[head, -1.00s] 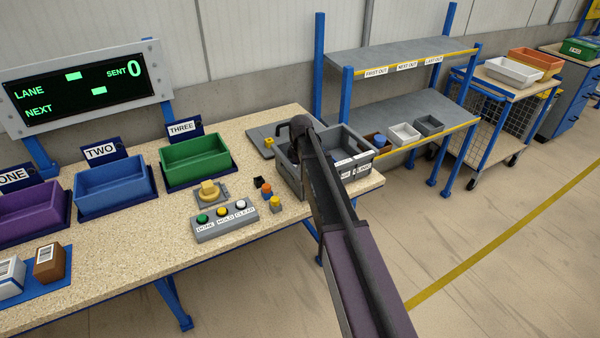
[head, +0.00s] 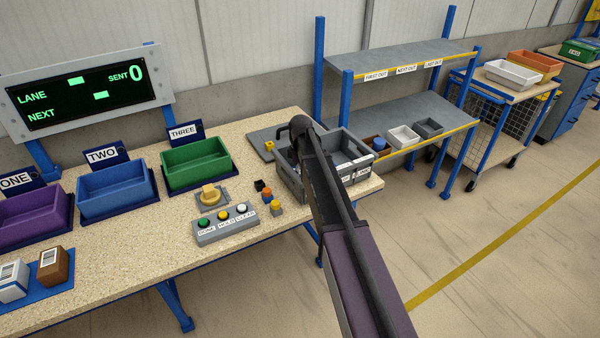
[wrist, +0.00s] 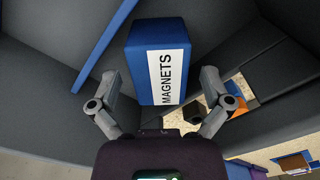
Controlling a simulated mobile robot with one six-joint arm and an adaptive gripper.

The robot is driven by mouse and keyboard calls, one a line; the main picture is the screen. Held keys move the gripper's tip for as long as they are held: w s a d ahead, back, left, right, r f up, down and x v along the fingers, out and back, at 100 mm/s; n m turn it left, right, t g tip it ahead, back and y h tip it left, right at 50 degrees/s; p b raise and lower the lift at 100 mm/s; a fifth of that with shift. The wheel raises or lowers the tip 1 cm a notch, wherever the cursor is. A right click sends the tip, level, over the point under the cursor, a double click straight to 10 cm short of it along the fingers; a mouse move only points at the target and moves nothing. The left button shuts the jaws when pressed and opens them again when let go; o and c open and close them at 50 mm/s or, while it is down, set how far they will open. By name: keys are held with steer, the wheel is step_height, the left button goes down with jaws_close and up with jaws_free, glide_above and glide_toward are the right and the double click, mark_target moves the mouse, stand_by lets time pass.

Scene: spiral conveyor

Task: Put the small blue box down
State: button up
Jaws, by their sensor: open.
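The small blue box (wrist: 150,50), with a white label reading MAGNETS, is in the wrist view inside the dark grey walls of a tote. My gripper (wrist: 159,82) is open, with one finger to each side of the box's near end. A gap shows between the box and the fingers. In the head view the grey tote (head: 290,187) stands at the right end of the bench. My arm reaches into it and hides most of its inside, so the box cannot be made out there.
Purple, blue (head: 115,200) and green (head: 195,176) bins marked ONE, TWO and THREE stand along the bench. A button panel (head: 225,228) and small coloured blocks are left of the tote. A two-level shelf (head: 400,122) with small bins stands behind, right.

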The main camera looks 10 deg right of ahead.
step_height(320, 180, up, 10)
steer(key=p, duration=1)
steer(key=shift+r, duration=0.25)
stand_by(0.5)
steer(key=s+m, duration=1.2)
steer(key=s, duration=1.7)
steer(key=shift+m, duration=0.3)
